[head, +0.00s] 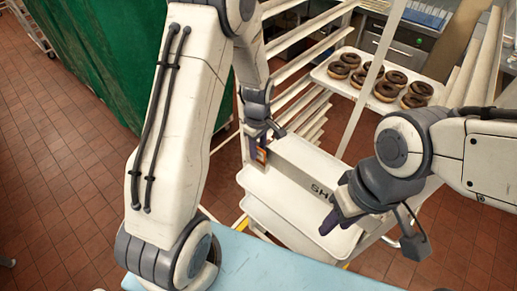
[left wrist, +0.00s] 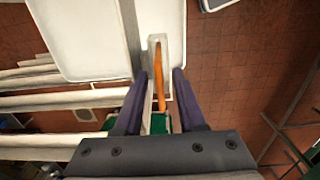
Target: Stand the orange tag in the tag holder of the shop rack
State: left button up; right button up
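The orange tag (left wrist: 160,78) stands edge-on between the fingers of my left gripper (left wrist: 162,74) in the left wrist view, with a gap on each side. That gripper is open. The tag's far end lies at a small pale holder (left wrist: 154,40) on the rack's edge; I cannot tell how deep it sits. In the head view the tag (head: 262,154) shows as a small orange patch below the left gripper (head: 258,143). My right gripper (head: 338,216) is over the rack's white tray; its finger opening is unclear.
The shop rack has a white tray (head: 265,190) and a panel with partly hidden dark lettering (head: 320,190). A tray of chocolate doughnuts (head: 322,72) stands behind. A light blue surface (head: 290,275) is in front. A green curtain (head: 100,50) hangs at the left.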

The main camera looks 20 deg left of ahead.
pick_arm(q)
notch_tip(320, 180, up, 12)
jog(key=p, duration=0.9)
jog(key=s+d+r+m, duration=0.3)
jog(key=d+r+m, duration=0.2)
jog(key=d, duration=0.1)
jog(key=s+d+r+m, duration=0.2)
jog(key=s+r+m, duration=0.1)
jog(key=s+m, duration=0.2)
jog(key=s+d+r+m, duration=0.3)
jog(key=s+m, duration=0.3)
jog(key=s, duration=0.3)
jog(key=s+d+r+m+h, duration=0.1)
jog(key=s+d+r+m, duration=0.2)
jog(key=s+r+m, duration=0.1)
jog(key=s+m, duration=0.1)
jog(key=s, duration=0.1)
jog(key=shift+s+r, duration=0.15)
jog(key=shift+s, duration=0.25)
jog(key=shift+d, duration=0.1)
notch_tip(320, 180, down, 18)
jog(key=b, duration=1.7)
jog(key=shift+b, duration=0.3)
jog(key=shift+r, duration=0.1)
